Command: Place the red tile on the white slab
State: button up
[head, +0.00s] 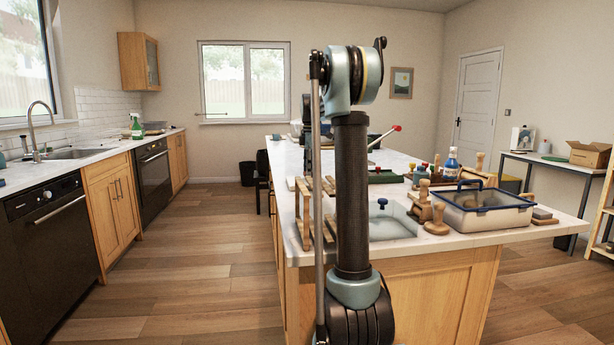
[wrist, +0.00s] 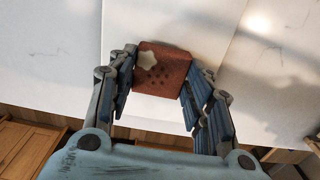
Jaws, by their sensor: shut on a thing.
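The red tile (wrist: 170,72) is in the wrist view, a reddish-brown square with a pale star-shaped mark and several small dark dots. My gripper (wrist: 162,78) is shut on it, with a finger at its left and right sides. A plain white panel, which looks like the white slab (wrist: 185,18), lies behind and below the tile in that view. I cannot tell whether the tile touches it or hangs above it. In the head view my arm stands in front of the counter, and neither my gripper nor the tile can be made out.
The island counter (head: 560,228) carries a blue-rimmed tub (head: 490,216), wooden-handled tools (head: 437,218), a bottle (head: 451,166) and wooden racks (head: 305,215). A pale panel with a blue-knobbed tool (head: 382,203) lies near the front edge. Floor is clear at left.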

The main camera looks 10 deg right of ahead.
jog(key=shift+f, duration=0.75)
jog(key=o, duration=1.1)
notch_tip(320, 180, up, 12)
jog(key=shift+r, duration=0.1)
